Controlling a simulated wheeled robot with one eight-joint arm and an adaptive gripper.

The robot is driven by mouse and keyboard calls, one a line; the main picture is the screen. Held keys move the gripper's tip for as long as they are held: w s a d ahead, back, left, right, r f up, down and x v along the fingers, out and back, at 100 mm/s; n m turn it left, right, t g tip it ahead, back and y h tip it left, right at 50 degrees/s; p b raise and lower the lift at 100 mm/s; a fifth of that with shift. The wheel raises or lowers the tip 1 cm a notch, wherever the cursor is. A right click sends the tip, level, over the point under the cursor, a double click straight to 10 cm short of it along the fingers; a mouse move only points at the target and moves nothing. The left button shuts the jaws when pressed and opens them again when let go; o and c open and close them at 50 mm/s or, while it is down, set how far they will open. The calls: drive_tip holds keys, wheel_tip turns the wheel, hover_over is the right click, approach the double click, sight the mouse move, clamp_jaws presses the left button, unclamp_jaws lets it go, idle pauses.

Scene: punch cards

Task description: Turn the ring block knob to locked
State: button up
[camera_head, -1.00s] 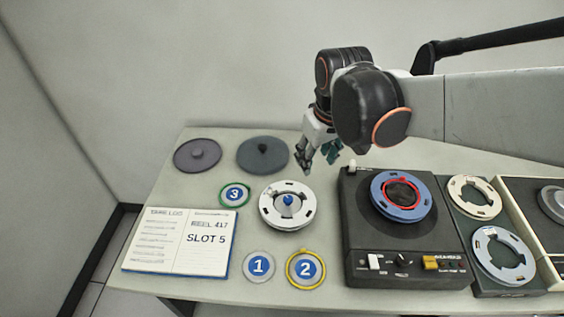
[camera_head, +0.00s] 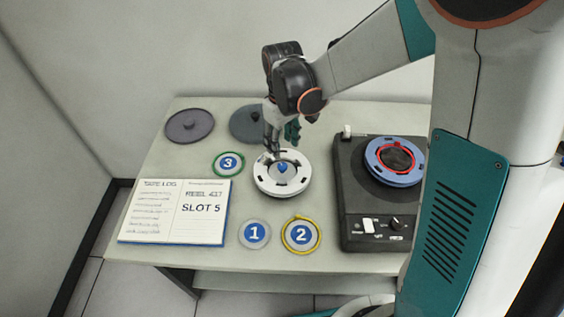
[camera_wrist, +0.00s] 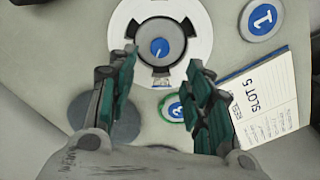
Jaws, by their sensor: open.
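The ring block (camera_head: 262,185) is a white ring with dark gaps around a grey hub, standing on the table. Its small blue knob (camera_head: 282,168) is at the centre. In the wrist view the ring block (camera_wrist: 122,20) is at the top middle, and the knob (camera_wrist: 160,47) shows a pale pointer line. I cannot read any lock marking. My gripper (camera_head: 280,150) is open and empty, close behind and above the ring block. In the wrist view my gripper (camera_wrist: 163,60) has its two teal-padded fingers spread on either side of the knob, apart from it.
A black tape machine (camera_head: 358,215) with a blue reel (camera_head: 376,168) stands to the right. Numbered discs 1 (camera_head: 254,234), 2 (camera_head: 301,235) and 3 (camera_head: 229,163) lie near the ring block. An open log book (camera_head: 172,212) lies left. Dark round lids (camera_head: 190,126) lie behind.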

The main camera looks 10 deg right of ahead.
sight(282, 165)
wheel_tip(282, 165, down, 9)
drive_tip(key=b, duration=0.2)
drive_tip(key=shift+b, duration=0.35)
drive_tip(key=c, duration=1.1)
